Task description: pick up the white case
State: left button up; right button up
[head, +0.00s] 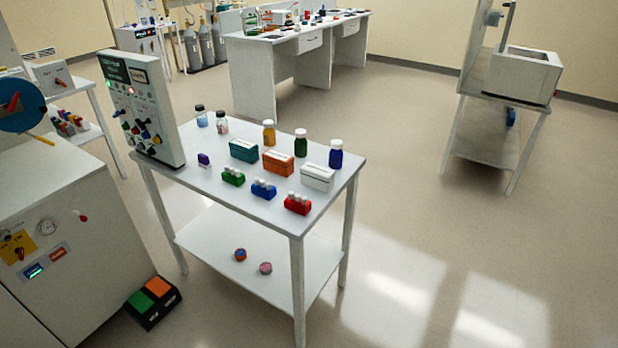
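The white case (317,178) is a small closed box on the right part of the white table's top (210,185). It stands to the right of an orange case (278,162) and a teal case (244,150), in a row with them. A blue bottle (336,154) stands just behind it, and a red block with white-topped vials (297,203) sits in front of it. Neither of my grippers shows in the head view.
Green (233,176) and blue (263,189) vial blocks stand in front of the cases, several bottles behind. A control panel (142,110) stands at the table's left end. A pedal box (153,302) lies on the floor. The floor right of the table is clear.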

aim_at(322, 179)
jog(key=i+l+u, duration=0.15)
jog(key=u, duration=0.3)
jog(key=i+l+u, duration=0.1)
jog(key=l+u, duration=0.3)
jog(key=i+l+u, duration=0.15)
jog(key=l, duration=0.4)
jog(key=i+l+u, duration=0.15)
jog(key=l, duration=0.4)
jog(key=i+l+u, duration=0.15)
jog(key=l, duration=0.45)
jog(key=l+u, duration=0.15)
jog(key=l, duration=0.45)
jog(key=i, duration=0.05)
